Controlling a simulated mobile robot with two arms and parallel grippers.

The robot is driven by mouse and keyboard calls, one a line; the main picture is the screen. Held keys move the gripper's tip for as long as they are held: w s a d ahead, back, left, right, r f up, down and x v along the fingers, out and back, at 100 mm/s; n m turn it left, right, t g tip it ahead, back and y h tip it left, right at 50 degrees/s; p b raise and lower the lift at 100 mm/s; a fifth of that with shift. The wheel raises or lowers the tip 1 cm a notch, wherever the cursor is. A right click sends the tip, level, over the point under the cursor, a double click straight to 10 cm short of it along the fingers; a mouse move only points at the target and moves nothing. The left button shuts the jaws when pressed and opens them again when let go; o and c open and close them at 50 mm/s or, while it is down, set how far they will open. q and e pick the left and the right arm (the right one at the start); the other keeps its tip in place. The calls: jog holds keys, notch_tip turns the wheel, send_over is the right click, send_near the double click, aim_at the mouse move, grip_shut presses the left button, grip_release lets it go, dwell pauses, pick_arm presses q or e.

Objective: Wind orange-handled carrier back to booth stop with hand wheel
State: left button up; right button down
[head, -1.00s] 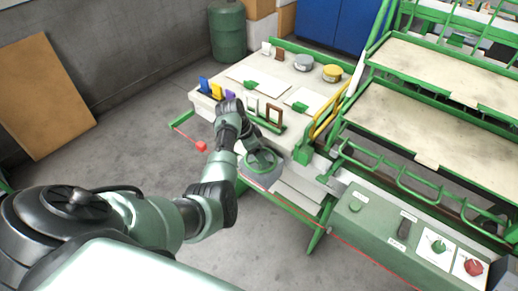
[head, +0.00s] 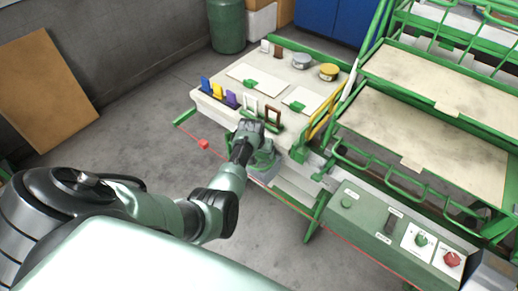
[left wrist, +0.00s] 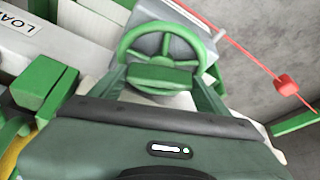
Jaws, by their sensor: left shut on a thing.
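The green hand wheel (left wrist: 150,32) shows in the left wrist view, mounted on a grey housing (left wrist: 178,18). In the head view the wheel (head: 266,157) is partly hidden behind my left gripper (head: 257,152). My left gripper is shut on the wheel; its two fingers (left wrist: 160,85) reach to the wheel's near side in the left wrist view. The exact contact is partly hidden. I cannot pick out an orange-handled carrier; yellow-orange bars (head: 326,117) stand at the table's right end. My right gripper is not in view.
The work table (head: 268,77) holds coloured cards and two round tins. A green control box (head: 385,232) with a red knob (head: 452,259) lies to the right. A red cord with a red block (head: 203,144) runs along the table's front. Open floor lies left.

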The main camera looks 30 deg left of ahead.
pick_arm(q)
jog(key=n+y, duration=0.1)
jog(key=n, duration=0.1)
jog(key=shift+d+n+g, duration=0.1)
jog(key=shift+n+g, duration=0.2)
jog(key=shift+n, duration=0.1)
jog(key=shift+w+n+g+y+b, duration=0.1)
jog(key=shift+n+g+y+b, duration=0.35)
jog(key=shift+n, duration=0.65)
jog(key=shift+n+g+y+b, duration=0.15)
jog(key=shift+n+b, duration=0.45)
jog(key=shift+n, duration=0.5)
jog(key=shift+d, duration=0.1)
jog(key=o, duration=1.4)
jog(key=shift+c, duration=0.2)
